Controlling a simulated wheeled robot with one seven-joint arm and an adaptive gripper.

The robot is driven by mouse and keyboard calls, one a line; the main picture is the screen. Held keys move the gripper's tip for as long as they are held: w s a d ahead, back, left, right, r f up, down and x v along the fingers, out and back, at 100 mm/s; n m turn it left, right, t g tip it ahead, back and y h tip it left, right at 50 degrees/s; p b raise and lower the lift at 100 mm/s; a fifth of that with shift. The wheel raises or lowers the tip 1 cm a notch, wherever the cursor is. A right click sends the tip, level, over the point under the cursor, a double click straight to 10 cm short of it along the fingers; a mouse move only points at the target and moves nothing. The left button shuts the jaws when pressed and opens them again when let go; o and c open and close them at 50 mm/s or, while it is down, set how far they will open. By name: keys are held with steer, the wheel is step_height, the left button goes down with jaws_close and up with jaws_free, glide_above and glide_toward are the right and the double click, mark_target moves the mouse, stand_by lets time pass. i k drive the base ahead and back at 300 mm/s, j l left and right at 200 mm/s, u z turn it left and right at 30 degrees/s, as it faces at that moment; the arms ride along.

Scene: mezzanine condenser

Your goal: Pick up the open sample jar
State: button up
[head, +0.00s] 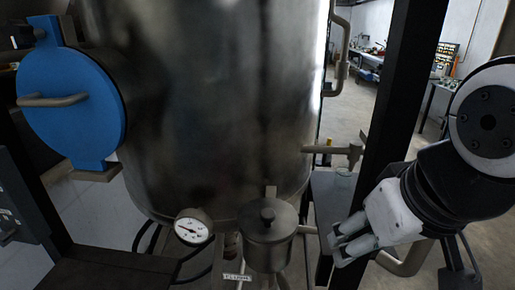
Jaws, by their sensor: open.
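A large steel tank (205,100) fills the middle. A blue round cover (72,100) with a handle is at left. A pressure gauge (193,227) sits below the tank. A valve (345,150) juts out above my gripper. A dark post (400,90) stands behind my arm.

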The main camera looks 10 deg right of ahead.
mark_target(343, 177)
steer(key=i+l+z, duration=0.15)
steer(key=z, duration=0.3)
steer(key=k+l, duration=0.2)
steer(key=k, duration=0.2)
steer(key=i+l, duration=0.15)
steer(key=l, duration=0.25)
steer(key=i+l, duration=0.15)
steer(key=l, duration=0.25)
steer(key=i+l, duration=0.1)
steer(key=l, duration=0.3)
steer(key=i+l, duration=0.15)
steer(key=l, duration=0.3)
steer(key=i+l+u, duration=0.1)
steer(key=i+l, duration=0.45)
steer(key=l, duration=0.15)
steer(key=i, duration=0.45)
